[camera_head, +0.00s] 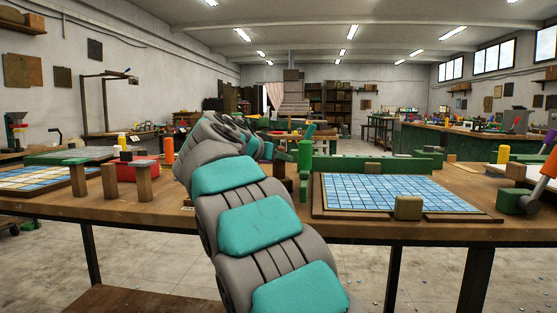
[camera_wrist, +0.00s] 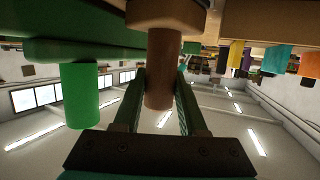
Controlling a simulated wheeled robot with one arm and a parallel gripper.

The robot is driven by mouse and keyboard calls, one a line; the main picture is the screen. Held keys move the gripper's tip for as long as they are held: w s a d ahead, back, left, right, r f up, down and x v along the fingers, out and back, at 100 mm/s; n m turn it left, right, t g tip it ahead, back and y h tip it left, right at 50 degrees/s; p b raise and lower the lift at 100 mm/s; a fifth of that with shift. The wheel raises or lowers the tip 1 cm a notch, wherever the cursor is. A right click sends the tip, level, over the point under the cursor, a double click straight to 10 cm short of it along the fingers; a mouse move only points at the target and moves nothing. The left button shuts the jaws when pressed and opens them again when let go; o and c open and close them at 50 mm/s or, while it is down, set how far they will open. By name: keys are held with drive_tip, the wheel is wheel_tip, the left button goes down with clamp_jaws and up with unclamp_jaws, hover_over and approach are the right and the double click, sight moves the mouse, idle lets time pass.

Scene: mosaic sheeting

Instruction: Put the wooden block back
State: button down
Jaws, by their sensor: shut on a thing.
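My gripper (camera_wrist: 160,84) shows in the wrist view, its two fingers on either side of a brown wooden block (camera_wrist: 162,66) and shut on it. The block has a narrower shank and a wider end toward the top of the picture. Whether it touches the surface there I cannot tell. In the head view my arm covers the fingers and most of what they hold. Another wooden block (camera_head: 408,207) sits at the front edge of the blue mosaic sheet's tray (camera_head: 330,211).
Green rails and a green post (camera_head: 305,157) stand behind the tray. A green cylinder (camera_wrist: 80,95) is left of the gripper in the wrist view. Several wooden posts (camera_head: 110,182) and a red box (camera_head: 138,170) are on the table's left. A green holder (camera_head: 513,202) is at right.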

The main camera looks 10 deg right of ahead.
drive_tip(key=shift+f, duration=0.2)
drive_tip(key=shift+c, duration=2.3)
unclamp_jaws()
drive_tip(key=shift+r, duration=0.15)
drive_tip(key=shift+r, duration=0.1)
drive_tip(key=b+v, duration=0.1)
drive_tip(key=v, duration=1.1)
